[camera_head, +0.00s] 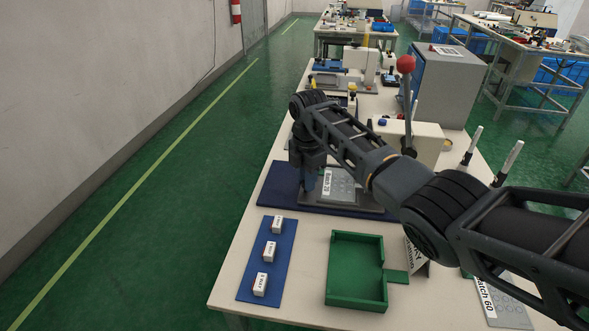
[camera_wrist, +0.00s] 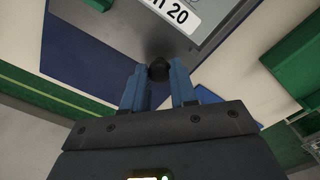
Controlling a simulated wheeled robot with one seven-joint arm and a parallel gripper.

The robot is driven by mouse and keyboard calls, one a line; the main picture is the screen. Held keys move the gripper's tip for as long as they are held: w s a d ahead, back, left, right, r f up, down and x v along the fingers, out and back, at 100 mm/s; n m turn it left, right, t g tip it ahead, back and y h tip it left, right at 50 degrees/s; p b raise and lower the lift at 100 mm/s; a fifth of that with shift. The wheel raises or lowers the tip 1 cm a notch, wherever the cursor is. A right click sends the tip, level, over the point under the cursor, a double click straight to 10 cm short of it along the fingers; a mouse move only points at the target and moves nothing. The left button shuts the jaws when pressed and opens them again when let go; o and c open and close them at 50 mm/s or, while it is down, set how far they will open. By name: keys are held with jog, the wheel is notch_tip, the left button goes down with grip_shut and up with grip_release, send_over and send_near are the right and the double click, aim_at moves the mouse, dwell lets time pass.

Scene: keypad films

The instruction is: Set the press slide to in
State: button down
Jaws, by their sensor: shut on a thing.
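The press shows a long lever with a red ball (camera_head: 405,64) above a cream body (camera_head: 424,146), partly hidden behind my arm. A grey slide plate (camera_head: 345,188) labelled "Batch 20" lies in front of it, on a dark blue mat (camera_head: 270,192). In the wrist view the plate (camera_wrist: 120,32) has a dark round knob (camera_wrist: 158,70) at its near edge. My gripper (camera_head: 308,190) points down at the plate's left end. In the wrist view its blue fingers (camera_wrist: 159,82) are shut on the knob. How far the slide sits under the press is hidden by my arm.
A green open tray (camera_head: 336,285) stands at the front of the table. Several white labelled blocks (camera_head: 270,252) stand on a blue strip (camera_head: 254,285) at left. Two pens (camera_head: 472,145) stand upright at right. A grey cabinet (camera_head: 455,85) stands behind. The floor left is clear.

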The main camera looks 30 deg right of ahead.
jog(key=shift+s+d, duration=0.1)
jog(key=shift+d, duration=0.2)
jog(key=c, duration=0.9)
grip_release()
jog(key=shift+a, duration=0.1)
jog(key=shift+r+b, duration=0.35)
jog(key=shift+r, duration=3.6)
